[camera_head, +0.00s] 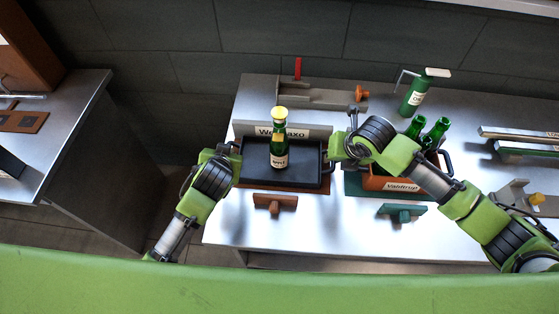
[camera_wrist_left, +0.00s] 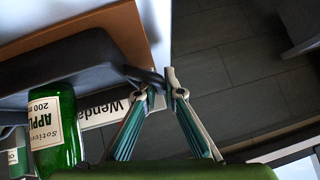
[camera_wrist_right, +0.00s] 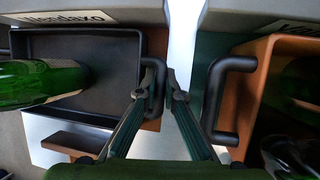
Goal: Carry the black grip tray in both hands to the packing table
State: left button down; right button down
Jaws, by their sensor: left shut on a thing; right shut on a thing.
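The black grip tray (camera_head: 300,176) lies level on the grey bench, over a brown mat. A green bottle with a yellow cap (camera_head: 279,150) stands upright in it; its label shows in the left wrist view (camera_wrist_left: 45,125). My left gripper (camera_head: 234,147) is shut on the tray's left handle, which shows in the left wrist view (camera_wrist_left: 146,76). My right gripper (camera_head: 329,160) is shut on the right handle, seen in the right wrist view (camera_wrist_right: 157,92). In the head view the wrists partly hide both handles. Which surface is the packing table cannot be told.
An orange crate (camera_head: 375,184) marked Vahltrup, with green bottles, stands close right of the tray. A Wendaxo sign (camera_head: 305,132) is behind the tray; a brown wooden block (camera_head: 275,200) is in front. Another table (camera_head: 60,140) stands left across a floor gap.

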pick_arm(q)
jog(key=shift+r, duration=0.15)
pick_arm(e)
jog(key=shift+r, duration=0.15)
